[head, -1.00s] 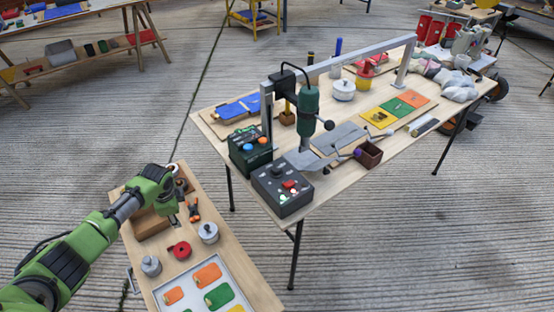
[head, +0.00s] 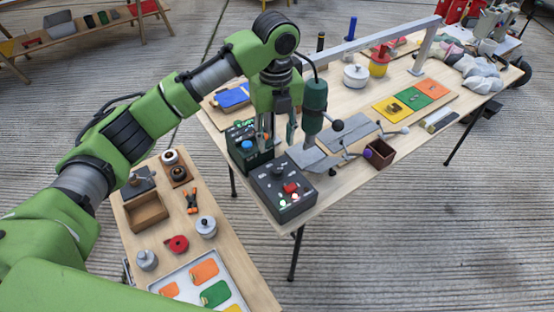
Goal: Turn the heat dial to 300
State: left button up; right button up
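A dark control box (head: 283,190) stands at the near left corner of the big table, with a black dial (head: 278,171), a red switch (head: 290,187) and lit lamps on top. Any dial numbers are too small to read. Behind it is a dark green box (head: 247,150) with a blue knob (head: 247,145); its orange knob is hidden behind my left gripper. My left gripper (head: 277,142) points down over the right side of the green box, behind the control box's dial. Its fingers look apart, with nothing seen held. My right gripper is not in view.
Grey plates (head: 312,158) and a small brown box (head: 379,154) lie to the right. A low side table (head: 240,255) holds a tray and small parts.

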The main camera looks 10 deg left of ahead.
aim_at(277, 168)
pick_arm(q)
jog(key=f, duration=0.3)
jog(key=shift+s+d+f, duration=0.1)
jog(key=shift+s+f, duration=0.25)
jog(key=shift+f, duration=0.05)
jog(key=shift+w+d+f, duration=0.1)
jog(key=shift+w+f, duration=0.1)
jog(key=shift+f, duration=0.9)
notch_tip(277, 168, down, 4)
jog(key=shift+w+f+p, duration=0.1)
jog(key=shift+p, duration=0.3)
jog(key=shift+f, duration=0.15)
jog(key=shift+w+f, duration=0.1)
jog(key=c, duration=1.1)
jog(key=shift+c, duration=0.2)
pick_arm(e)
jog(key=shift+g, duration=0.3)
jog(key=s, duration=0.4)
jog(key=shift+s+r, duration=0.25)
